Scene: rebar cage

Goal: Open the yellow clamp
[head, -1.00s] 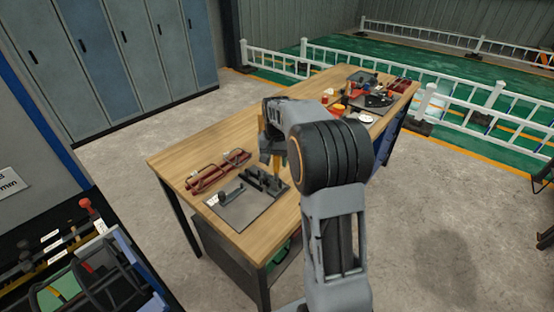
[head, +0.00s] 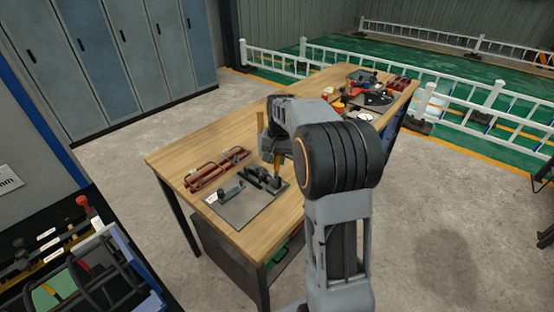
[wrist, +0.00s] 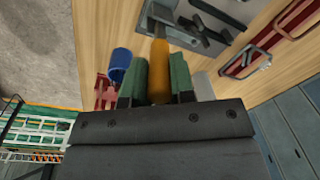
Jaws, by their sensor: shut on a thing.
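The yellow clamp's orange-yellow handle (wrist: 159,75) lies between the green-padded fingers of my gripper (wrist: 159,66) in the wrist view. The fingers are shut on it. The handle runs up to a grey metal part on the board. In the head view, a narrow yellow piece (head: 277,159) shows at my gripper, beside the dark clamps (head: 262,180) on the grey plate (head: 230,212). My arm hides part of the clamp there, and I cannot tell its lever angle.
Red bar frames (head: 216,170) lie behind the plate on the wooden bench (head: 195,140); they also show in the wrist view (wrist: 275,40). A blue cylinder (wrist: 121,60) stands left of my fingers. Tools and parts (head: 368,92) crowd the bench's far end.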

